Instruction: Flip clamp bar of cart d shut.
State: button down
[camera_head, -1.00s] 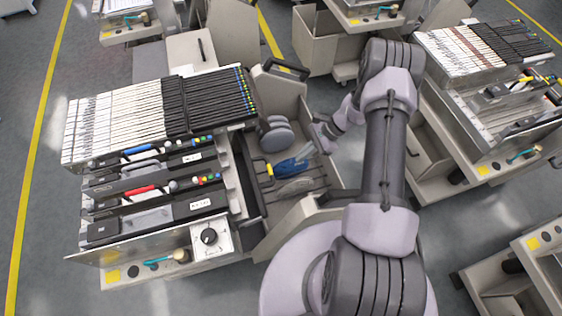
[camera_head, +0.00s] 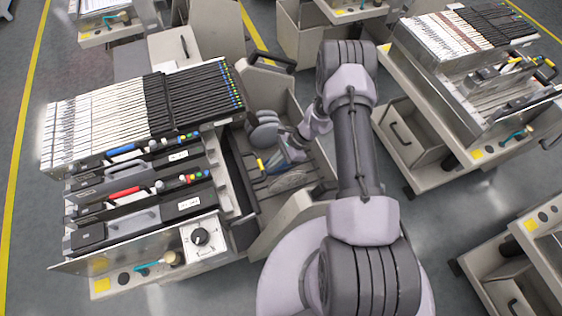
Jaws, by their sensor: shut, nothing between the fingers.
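The nearest cart (camera_head: 150,262) stands at the left, with a row of white and black feeders on top. On its front ledge is a teal lever with a tan knob (camera_head: 160,263). The cart at the right (camera_head: 455,150) has a similar teal lever (camera_head: 515,136). I see no letters that tell which cart is d, and I cannot tell which part is the clamp bar. My gripper (camera_head: 291,152) is small and partly hidden by my own arm links.
The side bin (camera_head: 315,195) has a raised grey rim near my arm. Another cart (camera_head: 545,255) stands at the lower right. Clear floor lies between the right carts and my base.

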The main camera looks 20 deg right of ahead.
jog(key=shift+a+r, duration=0.3)
jog(key=shift+r, duration=0.2)
jog(key=shift+a+r, duration=0.3)
jog(key=shift+r, duration=0.2)
jog(key=shift+r, duration=0.15)
